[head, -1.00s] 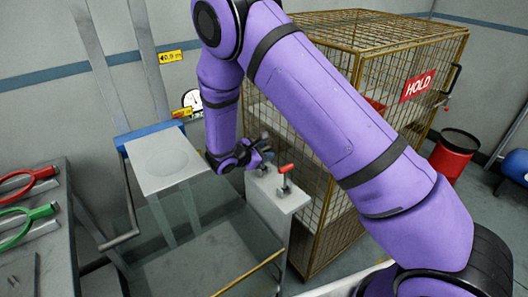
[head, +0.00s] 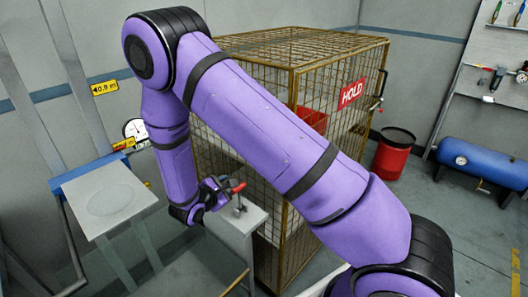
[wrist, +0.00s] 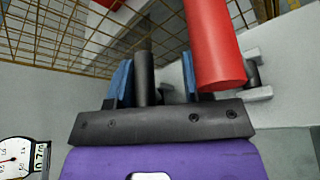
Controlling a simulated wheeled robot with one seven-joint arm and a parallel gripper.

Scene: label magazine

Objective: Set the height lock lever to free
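A lever with a red grip (head: 239,188) stands on top of a grey pedestal (head: 238,222) in the head view. In the wrist view the red grip (wrist: 213,50) is large and close, in front of the right finger. My gripper (head: 219,190) is at the pedestal's top, just left of the red grip. In the wrist view my gripper (wrist: 155,85) is open, with blue finger pads. A dark upright cylinder (wrist: 144,78) shows between the fingers, with gaps on both sides. I cannot tell which is the height lock lever; no label for it is readable.
A red bin (head: 395,153) and a blue tank (head: 482,163) stand on the right.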

